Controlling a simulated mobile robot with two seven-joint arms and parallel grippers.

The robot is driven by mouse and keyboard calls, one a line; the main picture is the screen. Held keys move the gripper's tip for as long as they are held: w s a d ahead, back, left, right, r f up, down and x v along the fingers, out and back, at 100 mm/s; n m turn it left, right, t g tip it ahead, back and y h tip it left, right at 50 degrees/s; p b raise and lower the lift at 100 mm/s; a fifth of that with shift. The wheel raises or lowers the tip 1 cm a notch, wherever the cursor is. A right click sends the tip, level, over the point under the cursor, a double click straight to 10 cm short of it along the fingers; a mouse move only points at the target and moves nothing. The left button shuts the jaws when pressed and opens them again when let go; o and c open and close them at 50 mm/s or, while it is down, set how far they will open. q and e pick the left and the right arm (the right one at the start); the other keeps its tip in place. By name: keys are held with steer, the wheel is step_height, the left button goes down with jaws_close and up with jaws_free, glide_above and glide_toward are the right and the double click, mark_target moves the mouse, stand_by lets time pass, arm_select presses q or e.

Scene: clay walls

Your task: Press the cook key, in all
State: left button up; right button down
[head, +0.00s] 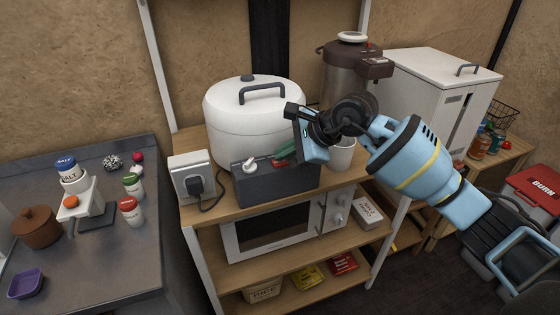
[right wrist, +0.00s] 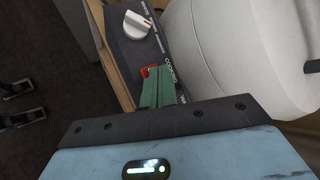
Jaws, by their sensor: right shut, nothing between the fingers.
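The white cooker (head: 252,120) stands on the top shelf with a dark grey control box (head: 278,190) at its front. In the right wrist view the box's sloping panel carries a white knob (right wrist: 137,24) and a red key (right wrist: 147,71) beside printing that reads like "COOKING". My right gripper (head: 284,155) reaches in from the right over the panel, with its green fingers (right wrist: 158,88) shut and empty. The fingertips are at the red key and hide part of it; I cannot tell whether they press it. My left gripper is not in view.
A white cup (head: 342,155) stands close under my right wrist. A steel dispenser (head: 345,75) is behind, and a microwave (head: 275,232) is on the shelf below.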

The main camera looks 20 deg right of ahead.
mark_target(285, 163)
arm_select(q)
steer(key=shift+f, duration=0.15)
arm_select(e)
steer(key=shift+f, duration=0.25)
stand_by(0.3)
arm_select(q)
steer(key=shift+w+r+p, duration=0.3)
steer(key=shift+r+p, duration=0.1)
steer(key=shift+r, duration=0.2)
arm_select(e)
steer(key=shift+r, duration=0.9)
